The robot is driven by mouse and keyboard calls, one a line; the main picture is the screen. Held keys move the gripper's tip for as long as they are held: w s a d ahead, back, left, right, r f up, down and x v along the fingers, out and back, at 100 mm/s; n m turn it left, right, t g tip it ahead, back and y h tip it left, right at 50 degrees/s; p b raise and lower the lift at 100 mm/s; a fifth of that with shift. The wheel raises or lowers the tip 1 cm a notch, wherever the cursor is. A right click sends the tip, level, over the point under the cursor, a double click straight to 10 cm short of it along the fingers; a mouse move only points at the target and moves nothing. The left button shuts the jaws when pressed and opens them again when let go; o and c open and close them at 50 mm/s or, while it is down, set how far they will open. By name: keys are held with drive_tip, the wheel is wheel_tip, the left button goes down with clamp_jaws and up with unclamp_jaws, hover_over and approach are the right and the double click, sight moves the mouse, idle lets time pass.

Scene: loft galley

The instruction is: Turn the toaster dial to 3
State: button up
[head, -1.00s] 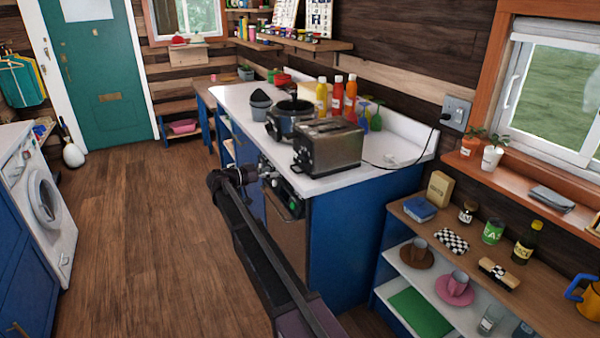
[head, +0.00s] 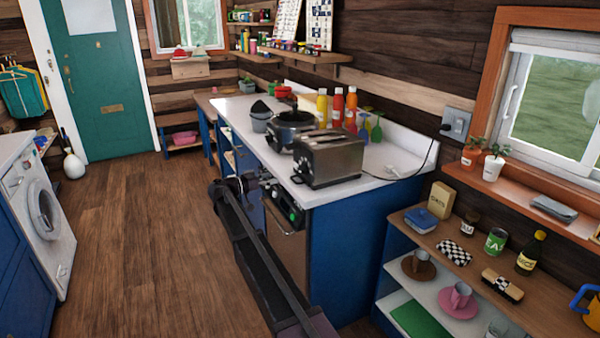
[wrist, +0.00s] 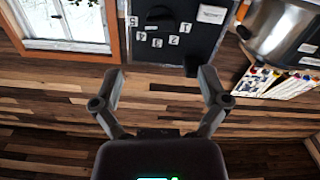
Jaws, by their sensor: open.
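The silver toaster (head: 330,162) stands on the front end of the white counter. In the wrist view, its dark control face (wrist: 185,38) fills the top middle, with upside-down white number tags in an arc. A round black dial (wrist: 160,14) sits at the top edge, partly cut off; I cannot tell which number it points to. A dark lever-like part (wrist: 192,66) is at the face's near edge. My gripper (wrist: 160,72) is open and empty, its fingers apart from the dial. In the head view my gripper (head: 264,183) is in front of the toaster, by the counter edge.
A dark cooker (head: 290,128) and bottles (head: 337,108) stand behind the toaster. A cable runs from the toaster to the wall socket (head: 457,124). A shelf unit (head: 440,238) with dishes is at the right. The floor at the left (head: 140,230) is clear.

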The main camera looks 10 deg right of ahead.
sight(299, 171)
drive_tip(key=x, duration=1.1)
drive_tip(key=shift+d, duration=0.1)
drive_tip(key=shift+c, duration=0.2)
drive_tip(key=c, duration=1.1)
